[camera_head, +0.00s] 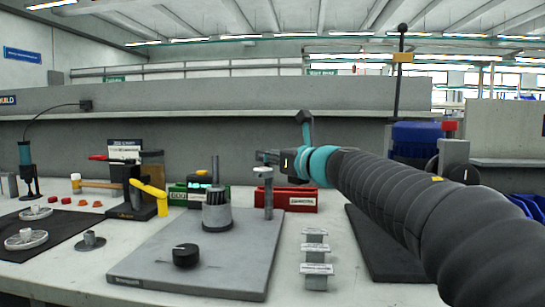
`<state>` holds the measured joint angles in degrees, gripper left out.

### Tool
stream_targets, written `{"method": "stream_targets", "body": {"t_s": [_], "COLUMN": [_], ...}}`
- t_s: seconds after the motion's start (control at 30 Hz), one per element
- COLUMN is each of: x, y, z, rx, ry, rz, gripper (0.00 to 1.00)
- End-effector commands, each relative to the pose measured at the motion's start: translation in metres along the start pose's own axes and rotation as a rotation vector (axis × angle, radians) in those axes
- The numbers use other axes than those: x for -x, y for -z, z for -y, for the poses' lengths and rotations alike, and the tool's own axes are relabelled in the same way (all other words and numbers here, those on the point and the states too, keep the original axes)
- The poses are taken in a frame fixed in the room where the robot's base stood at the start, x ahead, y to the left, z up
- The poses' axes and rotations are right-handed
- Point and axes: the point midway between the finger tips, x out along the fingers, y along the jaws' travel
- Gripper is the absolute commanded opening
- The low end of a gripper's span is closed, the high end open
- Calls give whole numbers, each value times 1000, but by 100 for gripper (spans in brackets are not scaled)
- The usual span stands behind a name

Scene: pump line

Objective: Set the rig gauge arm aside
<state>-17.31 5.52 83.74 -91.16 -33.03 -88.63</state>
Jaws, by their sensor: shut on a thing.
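My gripper (270,158) is at the end of my arm, which reaches in from the right. It is above the right back part of the grey rig plate (150,274). Its fingers look shut at the top of a grey upright post with a flat cap (268,200), which I take to be the rig gauge arm. The fingers are small and dark here, and the exact grip is hidden. A grey cylinder with a thin upright rod (216,216) stands left of the post. A black knob (186,255) sits on the plate's front part.
A red bin (297,200) and a green bin (178,195) stand behind the plate. Small grey stepped blocks (316,268) are right of it, then a dark mat (372,262). A yellow-handled device (150,194) and a black mat with discs (60,238) are left.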

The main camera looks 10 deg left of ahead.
Motion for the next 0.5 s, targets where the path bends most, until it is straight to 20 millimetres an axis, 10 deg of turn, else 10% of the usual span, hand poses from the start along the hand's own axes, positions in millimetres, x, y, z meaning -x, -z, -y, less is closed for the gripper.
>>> {"method": "stream_targets", "body": {"t_s": [0.07,0.1,0.17,0.5], "x": [0,0,1,2], "y": [-1,-1,-1,0], "z": [0,0,1,1], "rx": [0,0,0,0], "ry": [-1,0,1,2], "rz": [1,1,1,1], "gripper": [0,35,50,51]}}
